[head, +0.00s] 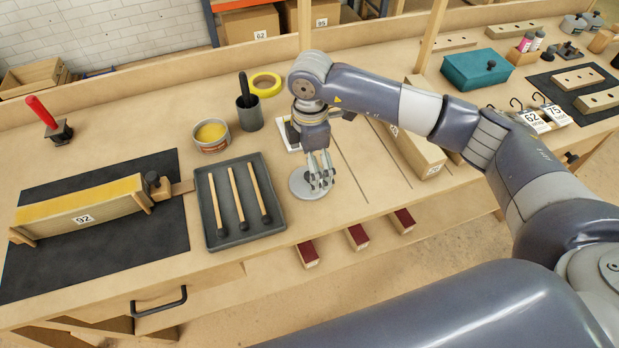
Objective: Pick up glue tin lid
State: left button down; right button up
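The glue tin lid (299,184) is a flat grey disc on the bench, right of the dark tray. My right gripper (319,183) points down over the lid's right part, with its fingertips at or just above the surface. The fingers look close together, but I cannot tell whether they grip anything. They hide part of the lid. The open glue tin (212,146), with yellow glue inside, stands behind the tray to the left. My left gripper is not in view.
The dark tray (211,236) holds three brushes or sticks. A grey cup (250,115) and a yellow tape roll (265,84) stand behind. A clamped form (82,208) lies on a black mat at left. Red-ended blocks (357,236) jut from the front edge.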

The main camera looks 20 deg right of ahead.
notch_tip(320, 180, down, 4)
jog(key=shift+w+f+p, duration=0.1)
jog(key=shift+f+p, duration=0.1)
jog(key=shift+p, duration=0.2)
jog(key=c, duration=1.3)
jog(key=shift+s+a+r, duration=0.1)
jog(key=shift+s, duration=0.15)
jog(key=c, duration=0.6)
jog(key=shift+c, duration=0.2)
